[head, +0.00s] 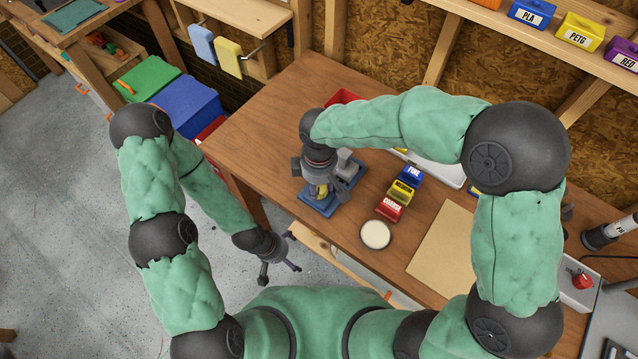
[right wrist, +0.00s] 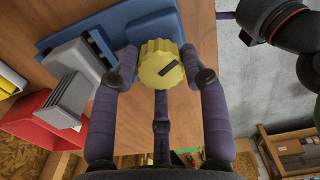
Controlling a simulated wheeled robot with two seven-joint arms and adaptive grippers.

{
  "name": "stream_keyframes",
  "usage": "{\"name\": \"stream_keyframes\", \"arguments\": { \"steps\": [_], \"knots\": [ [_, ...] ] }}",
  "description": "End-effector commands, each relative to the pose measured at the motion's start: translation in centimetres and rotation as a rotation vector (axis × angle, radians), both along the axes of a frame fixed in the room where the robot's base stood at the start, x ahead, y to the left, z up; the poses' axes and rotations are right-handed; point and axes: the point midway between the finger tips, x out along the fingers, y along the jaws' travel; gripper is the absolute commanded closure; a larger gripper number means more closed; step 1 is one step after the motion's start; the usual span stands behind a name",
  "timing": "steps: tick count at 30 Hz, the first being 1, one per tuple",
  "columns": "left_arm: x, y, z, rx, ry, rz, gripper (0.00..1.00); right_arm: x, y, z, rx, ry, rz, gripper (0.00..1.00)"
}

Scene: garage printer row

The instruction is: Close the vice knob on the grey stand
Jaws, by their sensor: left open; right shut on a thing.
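The vice knob (right wrist: 158,50) is yellow, round and ridged, with a dark slanted mark on its face. My right gripper (right wrist: 160,68) is shut on it, with a finger on each side. In the head view the knob (head: 320,191) shows partly under my right gripper (head: 318,184), which points down. The vice has a blue base (head: 316,207) on the bench and grey blocks (right wrist: 72,68) beside the knob. How its jaws stand is partly hidden. My left gripper (head: 281,268) is open and empty, beside the bench's front edge over the floor.
On the wooden bench (head: 265,130) stand blue, yellow and red labelled blocks (head: 405,190), a round pale dish (head: 376,235) and a tan sheet (head: 445,250). A red bin (head: 343,97) is behind the vice. The bench left of the vice is clear.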

Motion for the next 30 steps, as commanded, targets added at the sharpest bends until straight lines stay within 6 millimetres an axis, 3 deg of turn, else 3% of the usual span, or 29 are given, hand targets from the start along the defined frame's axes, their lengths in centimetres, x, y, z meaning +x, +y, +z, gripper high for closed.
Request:
{"name": "stream_keyframes", "arguments": {
  "steps": [30],
  "knots": [
    [0.0, 0.0, -1.1, 0.000, 0.000, 0.000, 0.00, 0.0, 0.0, -0.1, -0.001, 0.001, -0.902, 0.88]
  ]
}}
